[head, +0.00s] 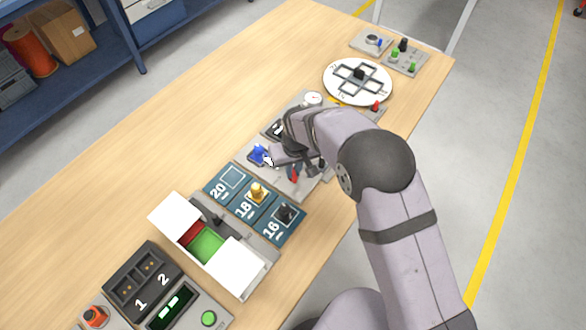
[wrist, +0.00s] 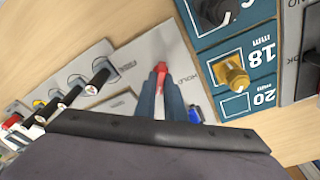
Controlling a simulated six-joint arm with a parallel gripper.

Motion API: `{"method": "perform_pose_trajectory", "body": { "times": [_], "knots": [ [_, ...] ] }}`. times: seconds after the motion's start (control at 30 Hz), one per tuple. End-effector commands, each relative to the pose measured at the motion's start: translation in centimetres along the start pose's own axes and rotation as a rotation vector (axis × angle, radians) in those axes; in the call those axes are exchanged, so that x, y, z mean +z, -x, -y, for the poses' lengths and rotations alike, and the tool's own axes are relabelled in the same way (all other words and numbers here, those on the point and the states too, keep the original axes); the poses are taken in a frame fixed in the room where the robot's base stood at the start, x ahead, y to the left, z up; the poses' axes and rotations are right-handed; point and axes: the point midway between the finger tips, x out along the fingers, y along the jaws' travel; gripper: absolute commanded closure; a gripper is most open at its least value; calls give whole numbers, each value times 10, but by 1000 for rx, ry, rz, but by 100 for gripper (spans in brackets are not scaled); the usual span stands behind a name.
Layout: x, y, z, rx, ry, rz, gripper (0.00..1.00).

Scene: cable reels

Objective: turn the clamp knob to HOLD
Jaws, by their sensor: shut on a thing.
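The clamp knob is a red lever-like knob (wrist: 161,72) on a light grey plate (wrist: 140,52). In the wrist view the word HOLD is printed to its right, and lettering also shows to its left. My gripper (wrist: 161,92) is shut on the red knob, one finger on each side of it. In the head view the red knob (head: 293,174) shows just below my gripper (head: 296,163), which hides part of the plate. The fingers hide the knob's base, so I cannot tell its exact setting.
A blue part (head: 258,154) sits left of my gripper on the same plate. A blue board (head: 233,199) marked 20, 18 and 16 lies nearby, with a brass fitting (head: 257,192). Several black-handled levers (wrist: 98,80) stand left in the wrist view. The table's left side is clear.

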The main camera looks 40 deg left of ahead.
Motion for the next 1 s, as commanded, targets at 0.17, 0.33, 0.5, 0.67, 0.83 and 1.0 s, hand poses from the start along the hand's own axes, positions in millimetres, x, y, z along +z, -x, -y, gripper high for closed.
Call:
{"method": "perform_pose_trajectory", "body": {
  "times": [0.17,0.33,0.5,0.67,0.83,1.0],
  "knots": [
    [0,0,0,-15,100,0,100],
    [0,0,0,-17,118,1,100],
    [0,0,0,-17,118,1,100],
    [0,0,-1,-24,169,1,100],
    [0,-1,-1,-47,318,2,100],
    [0,-2,-1,-73,489,2,100]
  ]
}}
